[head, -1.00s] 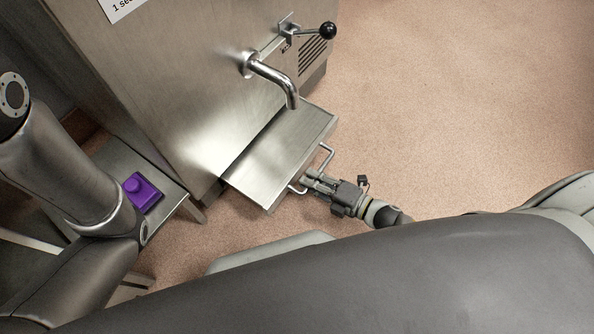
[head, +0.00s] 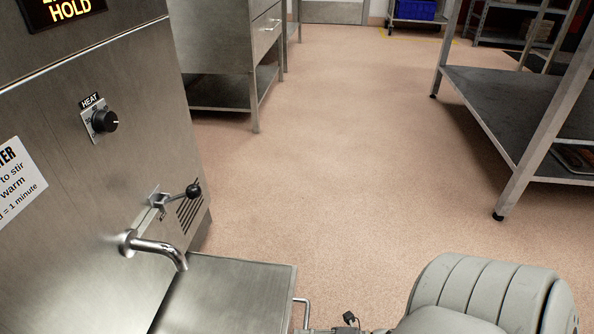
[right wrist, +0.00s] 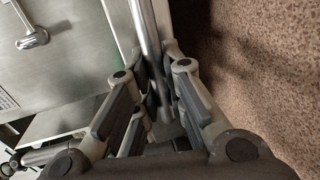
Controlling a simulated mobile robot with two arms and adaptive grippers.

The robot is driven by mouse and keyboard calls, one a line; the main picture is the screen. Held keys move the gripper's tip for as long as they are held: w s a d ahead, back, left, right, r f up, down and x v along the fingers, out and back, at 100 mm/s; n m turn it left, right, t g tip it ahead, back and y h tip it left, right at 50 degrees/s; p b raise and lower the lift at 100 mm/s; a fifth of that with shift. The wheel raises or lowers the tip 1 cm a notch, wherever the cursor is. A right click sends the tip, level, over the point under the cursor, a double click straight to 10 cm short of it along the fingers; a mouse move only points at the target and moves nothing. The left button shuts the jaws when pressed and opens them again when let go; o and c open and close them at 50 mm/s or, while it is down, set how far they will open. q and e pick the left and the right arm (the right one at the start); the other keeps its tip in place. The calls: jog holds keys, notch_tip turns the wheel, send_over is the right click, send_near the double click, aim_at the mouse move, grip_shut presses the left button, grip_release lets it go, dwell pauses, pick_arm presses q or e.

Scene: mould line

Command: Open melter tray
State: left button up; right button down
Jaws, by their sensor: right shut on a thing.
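The melter tray (head: 235,290) is a flat steel plate standing out from the melter's front, below the spout (head: 160,250). Its bar handle (head: 303,308) shows at its right edge, at the bottom of the head view. In the right wrist view the handle bar (right wrist: 146,35) runs down between the fingers of my right gripper (right wrist: 158,92), which is shut on it. In the head view only a small part of the right gripper shows at the bottom edge. My left gripper is not in view.
The steel melter (head: 100,170) fills the left, with a heat knob (head: 104,121) and a black-balled spout lever (head: 193,190). A steel drawer cabinet (head: 225,40) stands behind. A shelved table (head: 520,110) is at right. The floor (head: 340,150) between is clear.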

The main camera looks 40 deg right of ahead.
jog(key=c, duration=1.5)
grip_release()
jog(key=v, duration=1.2)
jog(key=shift+f, duration=0.1)
